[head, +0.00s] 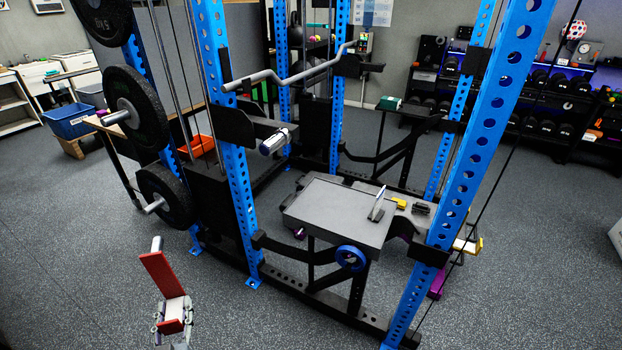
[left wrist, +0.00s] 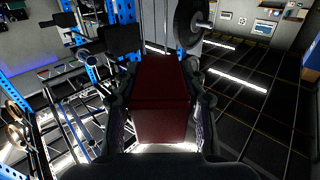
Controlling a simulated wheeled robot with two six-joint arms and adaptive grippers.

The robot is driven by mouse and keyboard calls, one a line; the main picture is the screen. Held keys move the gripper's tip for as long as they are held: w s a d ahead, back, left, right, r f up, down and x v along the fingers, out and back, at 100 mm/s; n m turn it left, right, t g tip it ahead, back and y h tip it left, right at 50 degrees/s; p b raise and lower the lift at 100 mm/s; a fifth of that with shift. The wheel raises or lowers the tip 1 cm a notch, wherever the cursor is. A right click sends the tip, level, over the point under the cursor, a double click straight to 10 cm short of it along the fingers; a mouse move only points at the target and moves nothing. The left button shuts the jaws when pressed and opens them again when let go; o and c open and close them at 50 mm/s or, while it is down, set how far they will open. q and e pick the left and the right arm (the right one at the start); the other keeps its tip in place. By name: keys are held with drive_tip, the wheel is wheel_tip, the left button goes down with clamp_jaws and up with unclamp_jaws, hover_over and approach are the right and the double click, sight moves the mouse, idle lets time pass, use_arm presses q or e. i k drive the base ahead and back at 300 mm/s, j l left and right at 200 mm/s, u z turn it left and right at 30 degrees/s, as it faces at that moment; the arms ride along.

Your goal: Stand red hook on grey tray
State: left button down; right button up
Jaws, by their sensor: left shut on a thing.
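The red hook (head: 160,275) is at the lower left of the head view, a long red plate tilted to the left with a pale peg at its upper end. My left gripper (head: 173,322) is shut on its lower part, up in front of the rack. In the left wrist view the red hook (left wrist: 160,100) fills the space between the two fingers, dark red. The grey tray (head: 325,207) looks like the flat grey surface inside the blue rack, to the right of and well apart from my gripper. My right gripper is not in view.
A blue rack upright (head: 228,140) stands between my gripper and the tray. A thin silver-and-dark piece (head: 377,205) stands upright on the tray's right part. A yellow item (head: 399,203) is beside it. The tray's left and middle are bare. Weight plates (head: 165,195) jut out at left.

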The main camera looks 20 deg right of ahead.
sight(325, 206)
drive_tip(key=l+z, duration=0.1)
drive_tip(key=z, duration=1.4)
drive_tip(key=i+j, duration=0.2)
drive_tip(key=i, duration=0.25)
drive_tip(key=j, duration=0.5)
